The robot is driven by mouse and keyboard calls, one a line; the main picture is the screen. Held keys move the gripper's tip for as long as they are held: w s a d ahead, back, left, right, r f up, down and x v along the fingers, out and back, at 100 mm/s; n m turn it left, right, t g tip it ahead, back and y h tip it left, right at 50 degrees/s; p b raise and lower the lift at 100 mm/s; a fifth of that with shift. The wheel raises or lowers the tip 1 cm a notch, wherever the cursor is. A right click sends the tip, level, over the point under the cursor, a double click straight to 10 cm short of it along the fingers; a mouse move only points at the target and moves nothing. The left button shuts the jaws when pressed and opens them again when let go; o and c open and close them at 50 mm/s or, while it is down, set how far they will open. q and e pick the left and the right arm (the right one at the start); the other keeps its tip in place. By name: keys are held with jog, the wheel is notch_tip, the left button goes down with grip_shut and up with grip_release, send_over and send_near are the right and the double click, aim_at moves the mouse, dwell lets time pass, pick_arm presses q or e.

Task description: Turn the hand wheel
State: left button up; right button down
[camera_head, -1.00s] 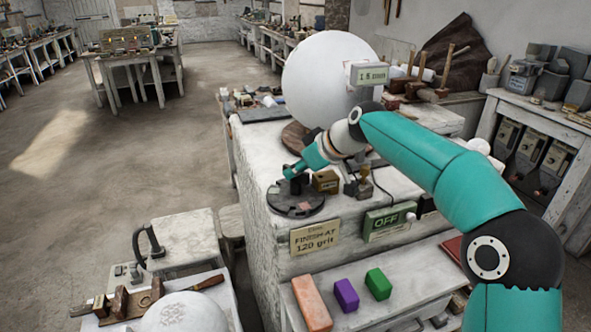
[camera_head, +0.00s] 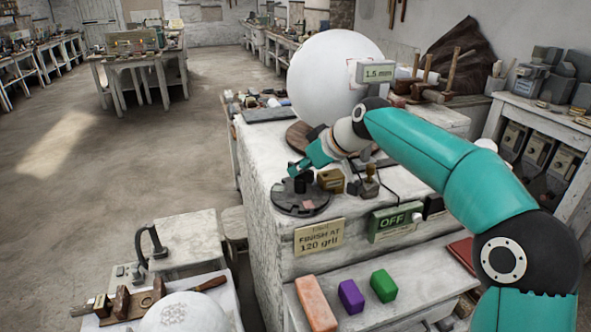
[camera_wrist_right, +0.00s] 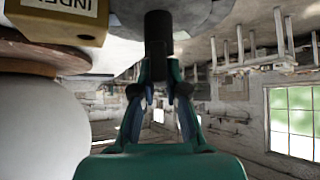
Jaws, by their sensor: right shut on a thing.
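The hand wheel (camera_head: 290,207) is a dark grey disc lying flat on the top of a worn white cabinet. A dark upright handle stands on it; the handle also shows in the right wrist view (camera_wrist_right: 158,35). My right gripper (camera_head: 296,171) reaches in from the right, and its fingers are closed on the handle. In the right wrist view the fingertips (camera_wrist_right: 159,80) are at the handle's lower end in the picture. A display (camera_head: 377,72) beside the large white sphere (camera_head: 325,75) reads 1.5 mm. My left gripper is not in view.
A yellow block (camera_head: 330,180) marked INDEX stands close right of the wheel. A green OFF box (camera_head: 395,221) and a "FINISH AT 120 grit" card (camera_head: 319,237) are at the cabinet's front. Orange (camera_head: 316,302), purple (camera_head: 351,296) and green (camera_head: 384,285) blocks lie on the shelf below.

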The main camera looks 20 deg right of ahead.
jog(key=c, duration=1.2)
grip_release()
jog(key=shift+s, duration=0.1)
jog(key=v, duration=1.2)
jog(key=shift+d+f, duration=0.1)
